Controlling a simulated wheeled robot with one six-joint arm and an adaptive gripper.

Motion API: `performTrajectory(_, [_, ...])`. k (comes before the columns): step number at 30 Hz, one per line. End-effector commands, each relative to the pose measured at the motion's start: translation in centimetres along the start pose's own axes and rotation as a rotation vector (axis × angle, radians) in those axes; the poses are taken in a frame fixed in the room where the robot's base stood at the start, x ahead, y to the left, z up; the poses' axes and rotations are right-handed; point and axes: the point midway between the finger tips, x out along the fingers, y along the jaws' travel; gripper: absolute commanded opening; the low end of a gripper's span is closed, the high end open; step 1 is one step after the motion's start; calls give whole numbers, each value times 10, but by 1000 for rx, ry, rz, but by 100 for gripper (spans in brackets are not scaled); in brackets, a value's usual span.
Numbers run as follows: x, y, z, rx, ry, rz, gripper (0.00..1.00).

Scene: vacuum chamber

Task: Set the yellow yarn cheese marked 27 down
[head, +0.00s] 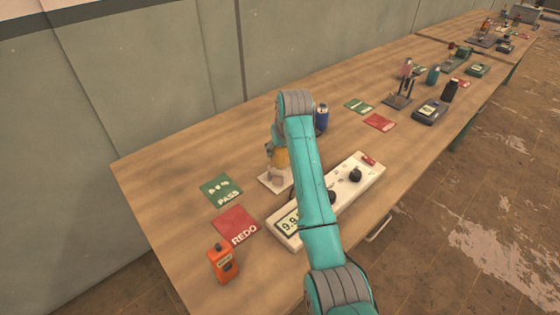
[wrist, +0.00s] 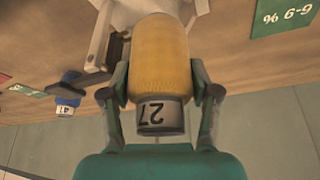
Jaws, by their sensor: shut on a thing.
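The yellow yarn cheese marked 27 (wrist: 160,62) is between the two fingers of my gripper (wrist: 160,95) in the wrist view. Its grey end with the black 27 faces the camera. My gripper is shut on it. In the head view a little of the yellow cheese (head: 282,158) shows beside my teal arm, above a small white plate (head: 268,184); my arm hides most of it. A pale grey fixture (wrist: 135,10) lies just beyond the cheese's far end in the wrist view. I cannot tell whether they touch.
A white meter box (head: 350,185) with a display stands beside my arm. A green PASS card (head: 221,190), a red REDO card (head: 235,225) and an orange device (head: 223,263) lie at the near left. A blue spool (head: 321,118) stands behind my arm. The left tabletop is bare.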

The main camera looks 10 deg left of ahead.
Motion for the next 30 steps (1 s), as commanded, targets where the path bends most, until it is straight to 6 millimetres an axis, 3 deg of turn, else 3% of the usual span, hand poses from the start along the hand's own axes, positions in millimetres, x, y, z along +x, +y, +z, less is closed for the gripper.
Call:
performTrajectory(12, [44,0,20,0,1,0,24])
performTrajectory(23, [47,0,21,0,1,0,24])
performTrajectory(24, [47,0,21,0,1,0,69])
performTrajectory(30, [47,0,21,0,1,0,72])
